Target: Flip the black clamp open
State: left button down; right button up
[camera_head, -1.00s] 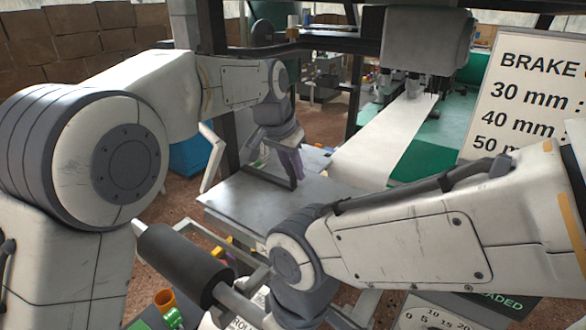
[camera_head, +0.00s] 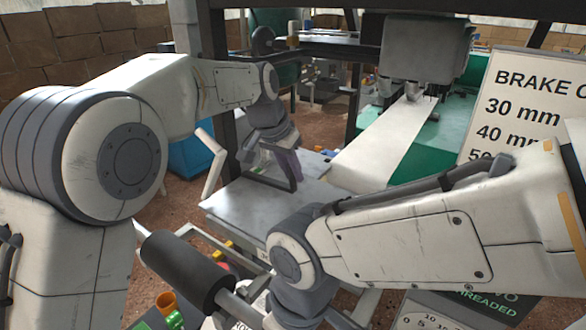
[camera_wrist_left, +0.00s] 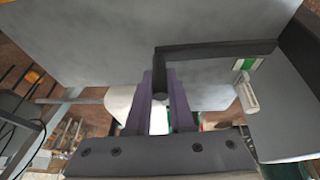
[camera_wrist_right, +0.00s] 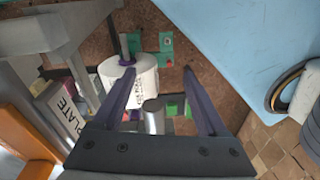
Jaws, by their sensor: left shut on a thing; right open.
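The black clamp (camera_head: 268,183) is an angled dark bar at the metal plate (camera_head: 235,205), below my left arm in the head view. It also shows in the left wrist view (camera_wrist_left: 220,49), crossing over the grey plate. My left gripper (camera_head: 287,165) is shut on the clamp's bar end, which sits between the purple fingertips (camera_wrist_left: 161,85) in the left wrist view. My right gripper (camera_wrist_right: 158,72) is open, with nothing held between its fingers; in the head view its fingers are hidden.
A white paper strip (camera_head: 385,150) runs over the green machine bed beyond the plate. A dark roller (camera_head: 185,268) lies at the front left. A white paper roll (camera_wrist_right: 145,82) lies beneath my right fingers. A brake sign (camera_head: 520,100) stands at the right.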

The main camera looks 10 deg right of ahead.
pick_arm(q)
notch_tip(320, 180, up, 6)
jog(key=w+a+n+g+h+p, duration=0.1)
jog(key=w+a+g+h+p, duration=0.1)
jog(key=p, duration=0.6)
jog(key=shift+w+a+g+h+p, duration=0.4)
jog(key=shift+g+h, duration=0.2)
jog(key=shift+h, duration=0.1)
jog(key=c, duration=0.8)
grip_release()
jog(key=v, duration=1)
jog(key=shift+r, duration=0.2)
